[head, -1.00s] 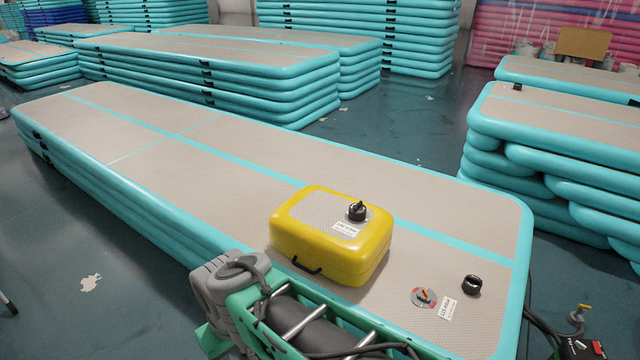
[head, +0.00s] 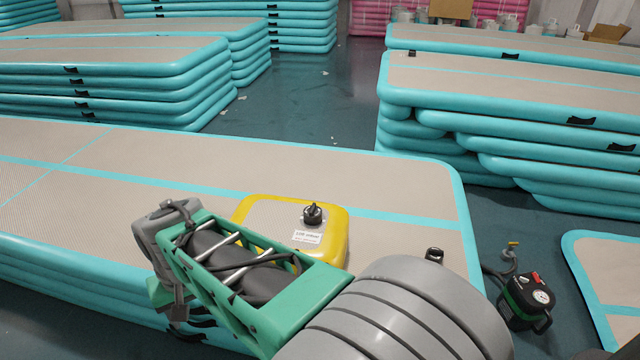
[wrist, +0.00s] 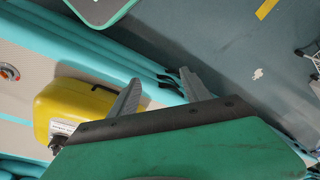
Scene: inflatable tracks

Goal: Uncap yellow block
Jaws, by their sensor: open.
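The yellow block (head: 338,235) sits on the beige top of the long inflatable track (head: 120,150). Its black cap (head: 312,213) stands on its top beside a white label. My arm hides the block's front and left side. In the wrist view the yellow block (wrist: 75,103) is at the left, with the dark cap (wrist: 60,132) partly hidden at its lower edge. My gripper (wrist: 158,82) is open and empty, its two grey fingers spread apart. The fingers lie right of the block in that view, over the track's side.
A loose black cap (head: 434,255) lies near the track's right end, close to my arm. A red-and-grey valve (wrist: 9,72) shows in the wrist view. A pump with a gauge (head: 527,298) stands on the floor at right. Stacked tracks (head: 520,110) stand behind.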

